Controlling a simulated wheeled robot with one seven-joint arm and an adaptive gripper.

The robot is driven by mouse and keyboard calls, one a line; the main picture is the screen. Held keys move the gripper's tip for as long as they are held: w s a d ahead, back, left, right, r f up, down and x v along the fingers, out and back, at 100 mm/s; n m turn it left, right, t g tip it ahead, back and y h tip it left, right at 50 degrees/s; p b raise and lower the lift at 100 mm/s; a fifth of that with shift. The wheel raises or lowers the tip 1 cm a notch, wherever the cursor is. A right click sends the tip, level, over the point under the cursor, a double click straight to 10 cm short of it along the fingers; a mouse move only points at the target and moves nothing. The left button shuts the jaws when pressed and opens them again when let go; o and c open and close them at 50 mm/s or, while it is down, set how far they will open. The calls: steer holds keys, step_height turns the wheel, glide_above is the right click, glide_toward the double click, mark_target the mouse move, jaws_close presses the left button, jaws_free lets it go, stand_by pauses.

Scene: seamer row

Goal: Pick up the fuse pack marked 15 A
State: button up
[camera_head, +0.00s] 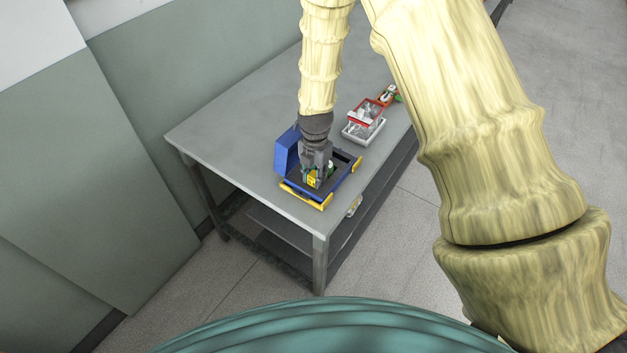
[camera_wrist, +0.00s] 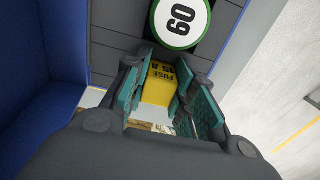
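The yellow fuse pack (camera_wrist: 158,84) shows "FUSE 15 A" in dark print, upside down in the wrist view. It sits between the teal pads of my gripper (camera_wrist: 160,78), which close against its two sides. I cannot tell whether the pack touches the case floor.
The case's raised blue lid (camera_head: 287,152) stands left of my gripper. A grey tray (camera_head: 351,137) and a red-rimmed bin (camera_head: 366,112) with contents stand farther back on the grey bench (camera_head: 235,120). The bench's left part is clear. A wall is behind.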

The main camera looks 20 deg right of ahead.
steer(key=shift+c, duration=1.3)
